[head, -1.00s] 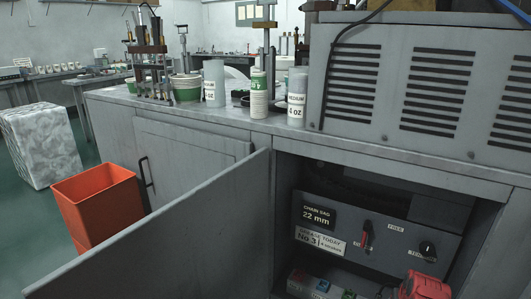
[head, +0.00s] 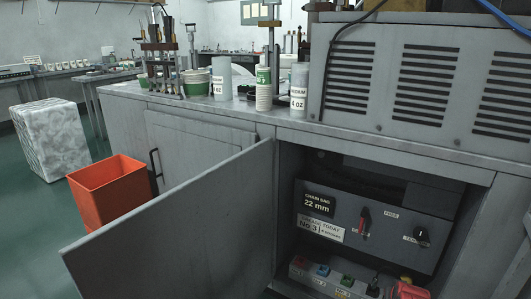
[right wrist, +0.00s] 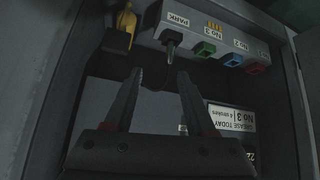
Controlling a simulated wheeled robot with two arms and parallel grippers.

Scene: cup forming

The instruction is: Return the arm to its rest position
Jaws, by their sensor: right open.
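My right gripper (right wrist: 160,74) shows in the right wrist view. Its two dark fingers are apart with nothing between them. Beyond the fingertips is a row of fittings on a grey strip, seen upside down, including a dark plug under the PARK label (right wrist: 178,21) and green (right wrist: 204,49), blue (right wrist: 232,60) and red (right wrist: 256,68) blocks. In the head view this strip (head: 335,286) lies low inside the open cabinet. A red object (head: 409,291) is cut off by the bottom edge; I cannot tell what it is. My left gripper is not in view.
The cabinet door (head: 185,230) stands open at the left of the opening. A control panel (head: 375,230) with a red lever and dark knob is inside. An orange bin (head: 110,190) stands on the floor. Bottles, cups and a vented machine (head: 420,85) stand on the worktop.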

